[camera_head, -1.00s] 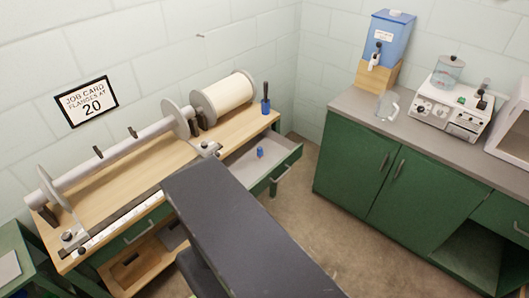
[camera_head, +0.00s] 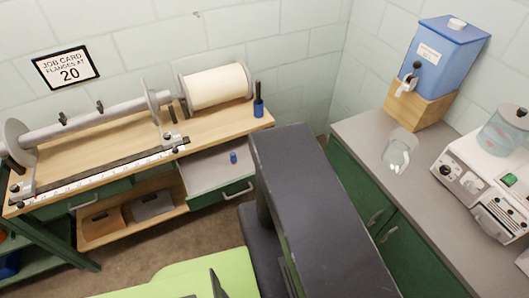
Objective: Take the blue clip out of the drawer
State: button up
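The blue clip (camera_head: 233,157) is a small blue piece lying in the open drawer (camera_head: 205,172) of the wooden bench. The drawer is pale inside, with a green front and a metal handle, and is pulled out toward me. My dark arm link (camera_head: 315,200) rises from the bottom of the picture, just right of the drawer, and hides the floor and part of the green cabinet behind it. I cannot make out my gripper in this view. Nothing is seen touching the clip.
The bench (camera_head: 120,130) carries a long roller, a cream spool (camera_head: 216,85) and a blue holder (camera_head: 258,108) with a dark handle. At right, a grey counter (camera_head: 375,150) holds a glass jug (camera_head: 397,152), a blue dispenser (camera_head: 441,62) and a white machine (camera_head: 480,185).

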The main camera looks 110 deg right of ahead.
aim_at(233, 159)
jog(key=u, duration=0.05)
jog(key=k, duration=0.6)
jog(key=z, duration=1.1)
jog(key=i, duration=0.5)
jog(key=u, duration=0.1)
